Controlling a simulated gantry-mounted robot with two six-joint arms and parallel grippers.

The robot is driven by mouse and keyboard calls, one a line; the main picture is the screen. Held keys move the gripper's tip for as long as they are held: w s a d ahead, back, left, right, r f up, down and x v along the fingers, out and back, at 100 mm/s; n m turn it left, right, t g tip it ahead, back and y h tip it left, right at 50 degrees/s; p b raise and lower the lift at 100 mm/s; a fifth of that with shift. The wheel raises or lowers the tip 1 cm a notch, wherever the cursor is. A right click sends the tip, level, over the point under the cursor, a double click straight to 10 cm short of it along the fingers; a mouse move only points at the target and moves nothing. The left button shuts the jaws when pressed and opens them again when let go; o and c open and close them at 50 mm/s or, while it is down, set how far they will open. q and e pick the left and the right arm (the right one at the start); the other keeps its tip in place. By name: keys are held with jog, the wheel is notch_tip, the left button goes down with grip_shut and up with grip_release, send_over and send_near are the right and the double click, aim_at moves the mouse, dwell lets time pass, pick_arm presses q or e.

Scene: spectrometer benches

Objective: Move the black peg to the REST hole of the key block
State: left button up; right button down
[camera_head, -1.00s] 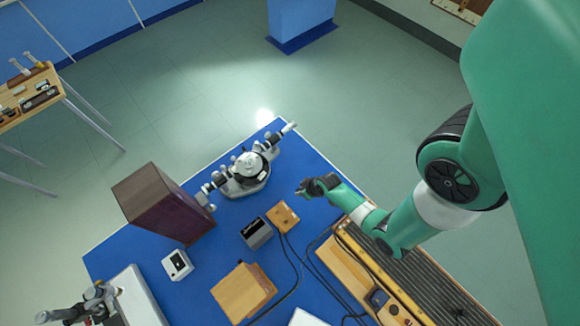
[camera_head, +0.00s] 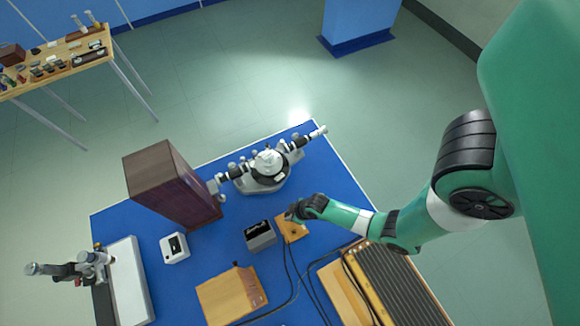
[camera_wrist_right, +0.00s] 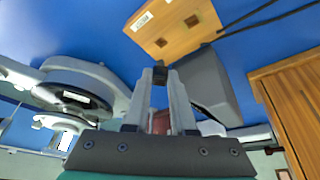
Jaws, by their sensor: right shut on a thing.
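The key block is a light orange wooden block (camera_head: 293,228) on the blue table top. In the right wrist view the block (camera_wrist_right: 178,27) shows two dark square holes and a white label, too small to read. My right gripper (camera_head: 291,214) is over or beside the block's far edge in the head view. In the right wrist view my right gripper (camera_wrist_right: 160,83) is shut on the black peg (camera_wrist_right: 160,74), whose dark end shows between the fingertips, apart from the block in the picture. My left gripper is in neither view.
A dark grey box (camera_head: 261,236) stands close beside the block. A spectrometer (camera_head: 266,172) is behind, with a tall brown box (camera_head: 172,185) to its left. A wooden box (camera_head: 230,294) is in front. Black cables run past the block. A ribbed unit (camera_head: 398,285) stands at right.

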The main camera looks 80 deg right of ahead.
jog(key=shift+f+b, duration=2.45)
jog(key=shift+f, duration=0.35)
jog(key=c, duration=0.7)
grip_release()
jog(key=shift+o, duration=0.2)
jog(key=p+v, duration=0.5)
jog(key=v, duration=0.6)
jog(key=shift+r, duration=0.4)
